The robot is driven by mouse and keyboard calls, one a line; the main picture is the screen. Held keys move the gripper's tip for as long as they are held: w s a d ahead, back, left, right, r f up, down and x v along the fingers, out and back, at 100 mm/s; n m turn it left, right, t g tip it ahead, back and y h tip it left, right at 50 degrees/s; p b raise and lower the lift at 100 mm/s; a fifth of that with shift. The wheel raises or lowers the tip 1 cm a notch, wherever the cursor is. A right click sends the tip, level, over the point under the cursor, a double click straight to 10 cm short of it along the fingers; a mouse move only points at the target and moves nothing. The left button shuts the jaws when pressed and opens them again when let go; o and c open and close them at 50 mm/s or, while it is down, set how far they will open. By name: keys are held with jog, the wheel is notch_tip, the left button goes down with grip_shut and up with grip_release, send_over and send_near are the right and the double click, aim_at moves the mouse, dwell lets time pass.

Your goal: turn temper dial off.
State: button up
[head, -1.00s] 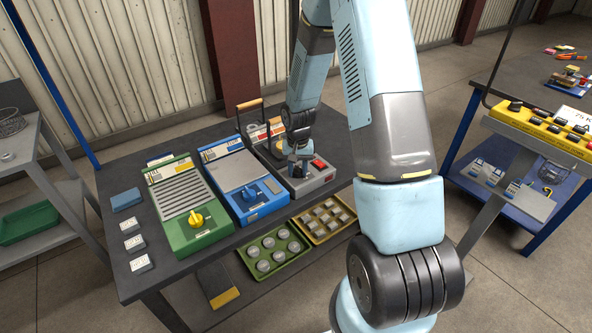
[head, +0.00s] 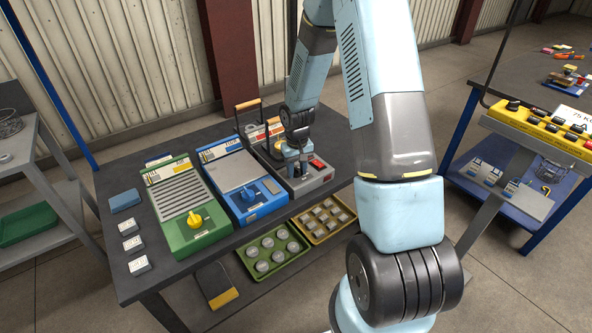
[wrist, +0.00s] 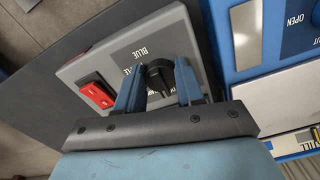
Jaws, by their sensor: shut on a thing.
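The temper dial (wrist: 160,78) is a small black knob on a grey panel, beside printed words including BLUE. In the wrist view the two blue fingers of my gripper (wrist: 158,88) are on either side of it, closed on it. Part of the knob and some lettering are hidden by the fingers. In the head view my gripper (head: 296,172) points down onto the front of the grey unit (head: 311,184), hiding the dial there. The dial's exact setting cannot be read.
A red rocker switch (wrist: 96,95) sits beside the dial. A blue unit (head: 249,204) and a green unit with a yellow knob (head: 195,220) stand to the left on the dark table. A wooden handle (head: 248,105) rises behind.

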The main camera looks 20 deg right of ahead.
aim_at(297, 168)
jog(key=shift+w+r, duration=0.1)
jog(key=shift+w, duration=0.1)
jog(key=o, duration=0.8)
jog(key=shift+c, duration=0.2)
jog(key=shift+o, duration=1.4)
jog(key=shift+s, duration=0.1)
notch_tip(297, 168, up, 14)
jog(key=shift+f, duration=0.2)
